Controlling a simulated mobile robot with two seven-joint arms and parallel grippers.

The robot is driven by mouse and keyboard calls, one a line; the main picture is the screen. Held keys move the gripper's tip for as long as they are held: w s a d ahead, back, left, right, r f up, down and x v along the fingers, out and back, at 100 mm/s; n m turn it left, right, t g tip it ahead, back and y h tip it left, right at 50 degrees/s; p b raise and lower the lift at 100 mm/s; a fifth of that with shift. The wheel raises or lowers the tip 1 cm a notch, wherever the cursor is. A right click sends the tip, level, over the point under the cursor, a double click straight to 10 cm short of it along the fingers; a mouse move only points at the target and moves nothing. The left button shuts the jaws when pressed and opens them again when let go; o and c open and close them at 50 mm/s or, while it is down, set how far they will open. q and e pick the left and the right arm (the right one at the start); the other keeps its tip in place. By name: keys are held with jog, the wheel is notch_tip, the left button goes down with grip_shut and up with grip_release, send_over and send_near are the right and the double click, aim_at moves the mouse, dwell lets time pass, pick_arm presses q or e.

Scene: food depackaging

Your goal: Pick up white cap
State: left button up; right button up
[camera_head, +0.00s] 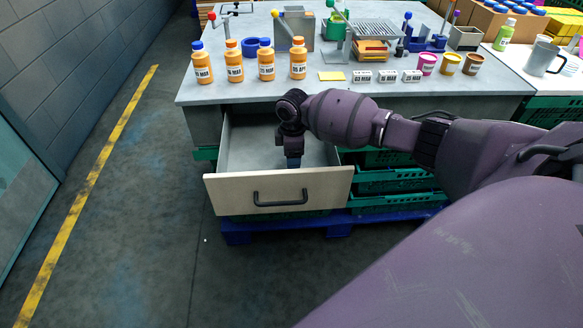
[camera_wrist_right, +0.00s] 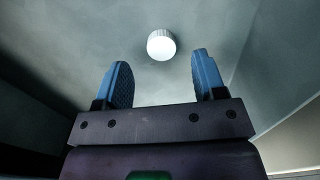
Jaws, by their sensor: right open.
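The white cap (camera_wrist_right: 161,45) lies on the grey floor of the open drawer in the right wrist view. It is round, with a ribbed side. My right gripper (camera_wrist_right: 158,80) is open and empty. Its two blue fingers point towards the cap, which shows beyond the fingertips and roughly between them. In the head view my right gripper (camera_head: 293,163) reaches down into the open drawer (camera_head: 240,150), and the cap is hidden there. My left gripper is not in view.
The drawer front (camera_head: 230,192) has a black handle (camera_head: 281,199). Several orange bottles (camera_head: 234,66) stand on the table (camera_head: 220,92) above the drawer. Green crates (camera_head: 390,187) on a blue pallet (camera_head: 240,232) are below. The drawer walls stand close around my right gripper.

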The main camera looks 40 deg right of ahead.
notch_tip(320, 180, down, 4)
jog(key=shift+a+r+b, duration=0.1)
jog(key=shift+a+b, duration=0.05)
jog(key=shift+b, duration=0.15)
jog(key=shift+r, duration=0.1)
jog(key=c, duration=1)
jog(key=shift+r, duration=0.1)
